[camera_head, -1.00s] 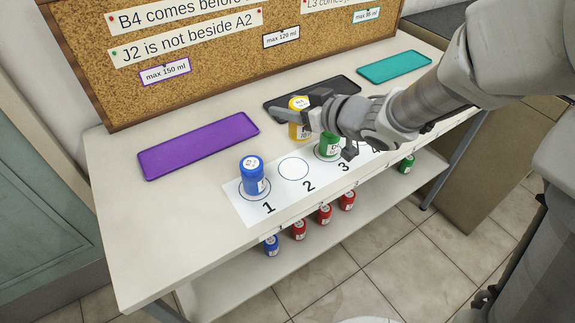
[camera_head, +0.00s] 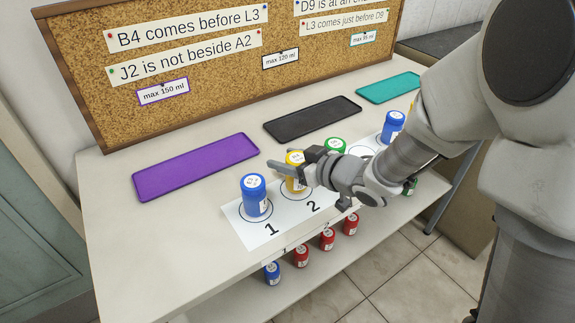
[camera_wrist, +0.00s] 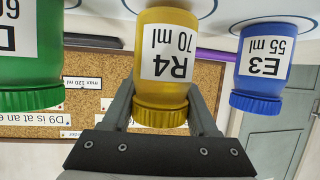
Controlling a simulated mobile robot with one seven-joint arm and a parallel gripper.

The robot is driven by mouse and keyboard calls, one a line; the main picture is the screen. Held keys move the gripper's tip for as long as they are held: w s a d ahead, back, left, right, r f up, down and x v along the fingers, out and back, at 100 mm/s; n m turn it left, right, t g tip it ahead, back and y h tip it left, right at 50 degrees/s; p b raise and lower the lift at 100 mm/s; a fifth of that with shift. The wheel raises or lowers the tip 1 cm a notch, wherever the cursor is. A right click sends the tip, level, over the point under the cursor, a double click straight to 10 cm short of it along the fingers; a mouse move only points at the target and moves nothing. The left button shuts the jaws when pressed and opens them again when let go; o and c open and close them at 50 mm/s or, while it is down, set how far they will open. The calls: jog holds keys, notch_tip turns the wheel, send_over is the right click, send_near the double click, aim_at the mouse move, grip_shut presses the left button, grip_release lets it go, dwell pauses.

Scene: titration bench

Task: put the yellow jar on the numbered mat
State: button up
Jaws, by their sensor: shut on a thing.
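The yellow jar (camera_head: 294,172), labelled R4 70 ml in the wrist view (camera_wrist: 166,60), is between the fingers of my gripper (camera_head: 290,170). My gripper is shut on it, and the jar is upright over circle 2 of the white numbered mat (camera_head: 245,228). I cannot tell whether its base touches the mat. A blue jar (camera_head: 254,196), labelled E3 55 ml (camera_wrist: 268,62), stands on circle 1. A green jar (camera_head: 335,145) stands behind my gripper, and it shows at the left in the wrist view (camera_wrist: 28,50). My arm hides part of the mat's right side.
Another blue jar (camera_head: 393,126) stands toward the mat's right end. Purple (camera_head: 195,166), black (camera_head: 312,119) and teal (camera_head: 389,87) trays lie behind the mat, empty. A corkboard (camera_head: 215,75) with notes stands at the back. Red and blue jars are on the lower shelf.

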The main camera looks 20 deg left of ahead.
jog(key=shift+f, duration=0.4)
jog(key=shift+f, duration=0.15)
jog(key=o, duration=1.4)
jog(key=shift+d+r, duration=0.1)
jog(key=shift+r, duration=0.3)
jog(key=v, duration=0.4)
jog(key=p+v, duration=0.1)
jog(key=v, duration=0.4)
jog(key=shift+s+d+f+p, duration=0.1)
jog(key=shift+s+d+p, duration=0.1)
jog(key=shift+d+p, duration=0.1)
jog(key=shift+b+v, duration=0.6)
jog(key=shift+v, duration=0.5)
